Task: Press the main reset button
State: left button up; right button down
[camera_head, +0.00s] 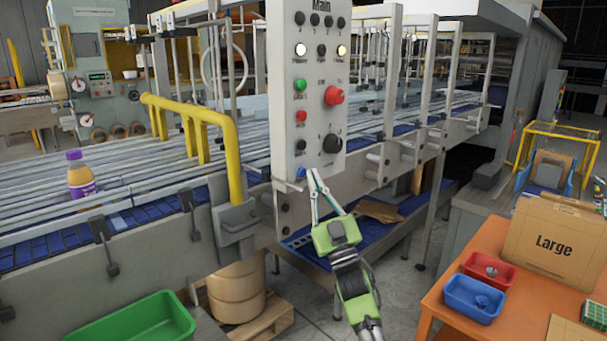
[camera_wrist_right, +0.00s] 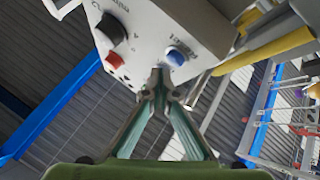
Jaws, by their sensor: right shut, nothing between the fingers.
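The grey control panel (camera_head: 313,60) labelled "Main" stands upright at the conveyor. Its blue button (camera_head: 301,172) is at the lower left corner; in the right wrist view the blue button (camera_wrist_right: 177,57) shows beside a small label that looks like "Reset". My right gripper (camera_head: 312,173) is shut and empty, with its fingertips close to the blue button, just right of it in the head view. In the right wrist view the fingertips (camera_wrist_right: 159,76) are just below and left of the button; I cannot tell whether they touch the panel. My left gripper is not in view.
The panel also has a big red button (camera_head: 334,95), a black knob (camera_head: 332,143) and a green button (camera_head: 300,85). A yellow rail (camera_head: 205,116) stands left of the panel. An orange table (camera_head: 440,295) with a "Large" box (camera_head: 553,240) is at the right.

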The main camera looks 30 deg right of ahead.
jog(key=shift+w, duration=0.1)
jog(key=shift+w+a, duration=0.15)
jog(key=shift+w, duration=0.2)
jog(key=shift+w+a+b, duration=0.1)
jog(key=shift+w+b, duration=0.4)
jog(key=shift+b, duration=0.1)
dwell(0.5)
jog(key=shift+s, duration=0.15)
dwell(0.3)
jog(key=shift+s+d+p, duration=0.2)
jog(key=shift+s+p, duration=0.25)
jog(key=shift+s, duration=0.3)
jog(key=s+p, duration=0.1)
jog(key=s, duration=0.1)
jog(key=s+d+p, duration=0.1)
jog(key=s, duration=0.2)
jog(key=shift+d, duration=0.1)
